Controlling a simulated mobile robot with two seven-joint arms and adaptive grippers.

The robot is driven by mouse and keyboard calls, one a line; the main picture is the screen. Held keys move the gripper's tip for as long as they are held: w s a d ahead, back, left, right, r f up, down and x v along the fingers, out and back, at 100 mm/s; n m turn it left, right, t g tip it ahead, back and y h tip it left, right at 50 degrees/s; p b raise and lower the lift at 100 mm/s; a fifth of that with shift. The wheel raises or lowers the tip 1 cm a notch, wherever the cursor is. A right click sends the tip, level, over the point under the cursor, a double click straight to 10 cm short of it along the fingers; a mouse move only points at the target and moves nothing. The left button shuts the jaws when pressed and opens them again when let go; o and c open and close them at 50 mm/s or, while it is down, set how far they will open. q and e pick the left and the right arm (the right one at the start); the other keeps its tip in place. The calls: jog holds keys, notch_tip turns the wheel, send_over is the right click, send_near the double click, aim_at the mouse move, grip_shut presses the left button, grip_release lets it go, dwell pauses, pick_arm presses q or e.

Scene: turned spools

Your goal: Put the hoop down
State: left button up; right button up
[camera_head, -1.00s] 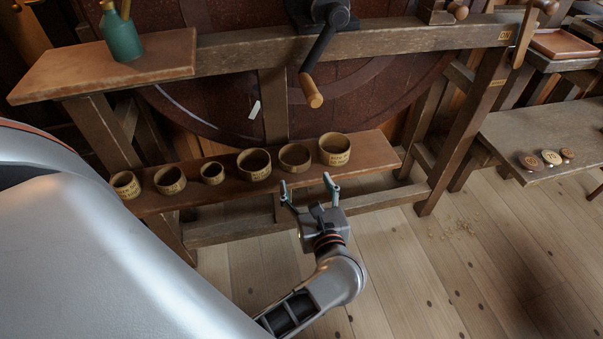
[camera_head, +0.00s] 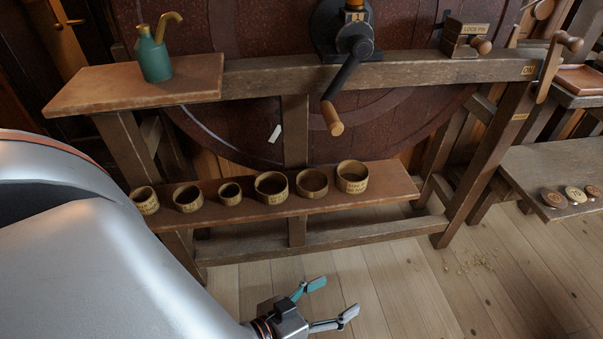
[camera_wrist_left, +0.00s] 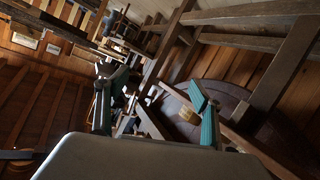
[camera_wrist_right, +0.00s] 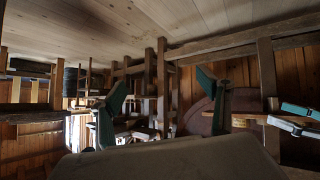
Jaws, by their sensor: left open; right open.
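Several tan wooden hoops stand in a row on the low brown shelf (camera_head: 390,185) in the head view. I cannot tell which one the task means. My left gripper (camera_head: 332,300) is open and empty, low in front of the shelf and apart from the hoops.
A crank with a wooden handle (camera_head: 332,118) hangs above the shelf before a large dark red wheel (camera_head: 230,125). A green oil can (camera_head: 154,58) stands on the upper left board. Round discs (camera_head: 574,195) lie on the right bench (camera_head: 555,165).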

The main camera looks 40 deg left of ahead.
pick_arm(q)
jog(key=s+a+f+m+g+y, duration=0.1)
jog(key=s+a+f+m+g, duration=0.2)
jog(key=s+a+f+m, duration=0.1)
notch_tip(320, 180, down, 2)
jog(key=shift+s+a+f+m+y, duration=0.2)
jog(key=shift+s+m+y, duration=0.3)
jog(key=shift+s, duration=0.45)
